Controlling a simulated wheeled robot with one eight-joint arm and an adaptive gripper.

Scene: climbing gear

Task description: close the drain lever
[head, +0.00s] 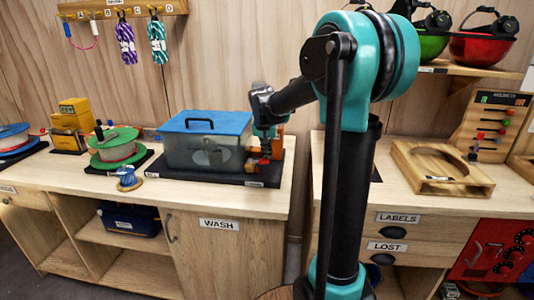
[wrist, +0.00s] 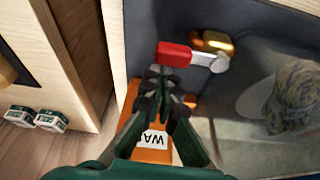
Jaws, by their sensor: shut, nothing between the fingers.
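The drain lever (wrist: 175,54) has a red grip on a pale metal arm, beside a brass valve body (wrist: 214,42) in the wrist view. The clear wash tank (head: 207,156) with a blue lid (head: 205,122) stands on a black base in the head view. A coiled rope (wrist: 293,95) shows dimly through its wall in the wrist view. My gripper (wrist: 166,80) is shut and empty, its tips right at the red grip; I cannot tell whether they touch. In the head view my gripper (head: 265,150) is at the tank's right end, with the lever mostly hidden.
An orange part (wrist: 150,155) with a partly hidden white label lies beneath my gripper. A wooden tray (head: 440,170) is on the right counter, past a gap.

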